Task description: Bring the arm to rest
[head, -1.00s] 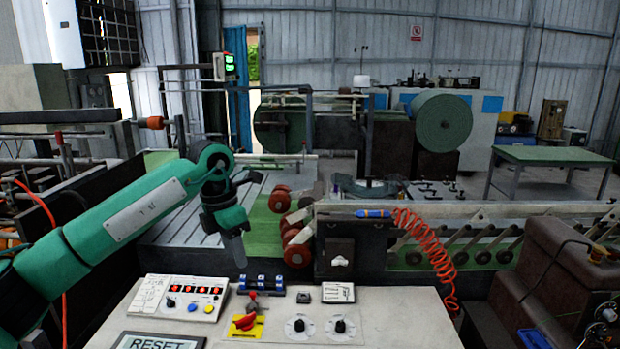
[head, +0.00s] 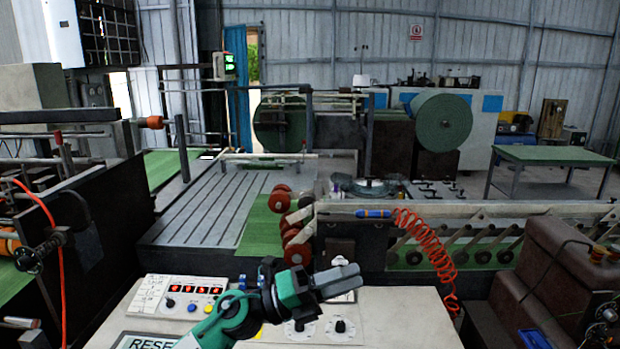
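My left arm comes in at the bottom, left of centre, and its green and dark wrist leans over the pale control desk (head: 400,312). My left gripper (head: 352,277) points right, in front of the desk's back edge. Its grey fingers look closed together, with nothing seen between them. The arm and wrist hide the middle of the desk, including most of the red and yellow switch area and part of the blue switch row. My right gripper is not in view.
The button panel (head: 182,298) and RESET screen (head: 152,341) lie on the desk's left. Two black knobs (head: 340,326) sit below the gripper. A coiled red hose (head: 428,245) hangs at the right. A brown machine box (head: 560,265) stands further right. Red rollers (head: 297,254) are behind.

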